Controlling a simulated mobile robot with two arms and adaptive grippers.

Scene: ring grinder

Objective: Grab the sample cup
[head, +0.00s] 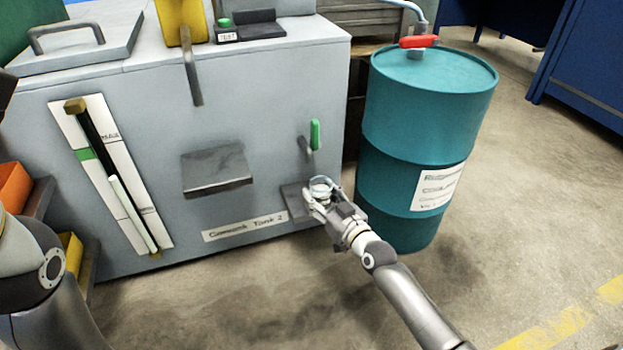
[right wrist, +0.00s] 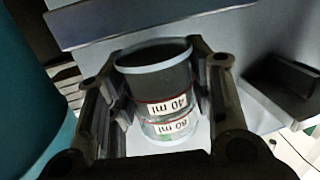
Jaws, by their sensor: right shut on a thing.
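The sample cup (right wrist: 157,90) is a small clear cup with a pale rim and volume labels reading 40 ml and 80 ml. In the right wrist view it stands between the two fingers of my right gripper (right wrist: 155,100), which is shut on it from both sides. In the head view the cup (head: 320,189) shows as a pale rim between the fingers of my right gripper (head: 322,196). It is at the small grey ledge (head: 292,203) on the tank's front, under the green-handled tap (head: 315,136). I cannot tell whether the cup touches the ledge. My left gripper is not in view.
The grey coolant tank (head: 120,235) fills the left and middle, with a level gauge (head: 113,175) and a larger ledge (head: 217,170) on its front. A teal barrel (head: 420,120) stands close to the right of my right gripper. Open floor (head: 500,250) lies at the lower right.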

